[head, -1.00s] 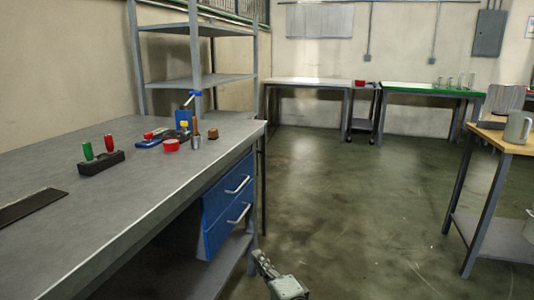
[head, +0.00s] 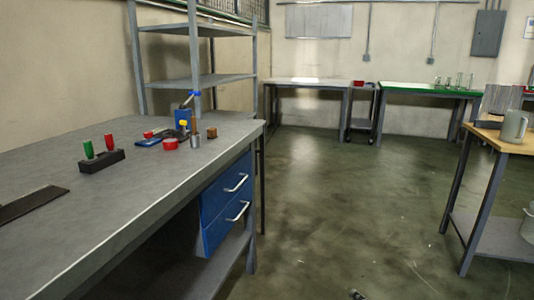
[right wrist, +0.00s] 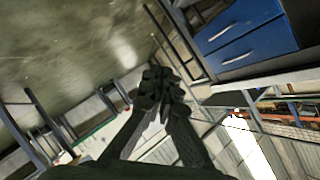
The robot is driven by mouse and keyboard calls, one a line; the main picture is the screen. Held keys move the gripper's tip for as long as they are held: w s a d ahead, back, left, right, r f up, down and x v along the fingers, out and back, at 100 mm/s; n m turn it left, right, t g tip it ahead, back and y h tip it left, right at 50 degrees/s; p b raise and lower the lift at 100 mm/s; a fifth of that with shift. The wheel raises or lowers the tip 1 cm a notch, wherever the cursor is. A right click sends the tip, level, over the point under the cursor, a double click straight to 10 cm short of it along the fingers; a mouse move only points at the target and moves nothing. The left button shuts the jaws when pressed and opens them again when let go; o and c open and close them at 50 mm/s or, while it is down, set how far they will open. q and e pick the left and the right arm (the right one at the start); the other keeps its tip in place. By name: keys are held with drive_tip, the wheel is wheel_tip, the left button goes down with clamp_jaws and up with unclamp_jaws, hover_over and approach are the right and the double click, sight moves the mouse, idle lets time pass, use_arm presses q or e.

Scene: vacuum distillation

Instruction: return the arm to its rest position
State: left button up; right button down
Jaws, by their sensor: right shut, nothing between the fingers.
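My right gripper (head: 357,295) shows only as a small tip at the bottom edge of the head view, over the floor and to the right of the grey workbench (head: 130,220). In the right wrist view the right gripper (right wrist: 165,85) is dark, with its fingers brought together and nothing held. The rest of the right arm is outside the head view. My left gripper is not in view.
The workbench has blue drawers (head: 227,205) and carries a black block with green and red handles (head: 101,155). A wooden-topped table (head: 510,140) with a grey mug stands at the right. The floor (head: 340,200) between them is clear.

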drive_tip(key=s+d+f+n+g+h, duration=0.5)
drive_tip(key=s+d, duration=0.5)
drive_tip(key=s, duration=0.4)
drive_tip(key=s+d+f+n+g+h, duration=0.4)
drive_tip(key=s+d+f+n, duration=0.25)
drive_tip(key=s+d, duration=0.5)
drive_tip(key=s+a+f+m+y, duration=0.1)
drive_tip(key=s+a+f, duration=0.1)
drive_tip(key=a, duration=0.7)
drive_tip(key=s+a+f+m+y, duration=0.2)
drive_tip(key=a+f, duration=0.2)
drive_tip(key=a, duration=0.5)
drive_tip(key=shift+s+g+y, duration=0.3)
drive_tip(key=shift+s+g, duration=0.05)
drive_tip(key=shift+g, duration=0.05)
drive_tip(key=shift+m, duration=0.25)
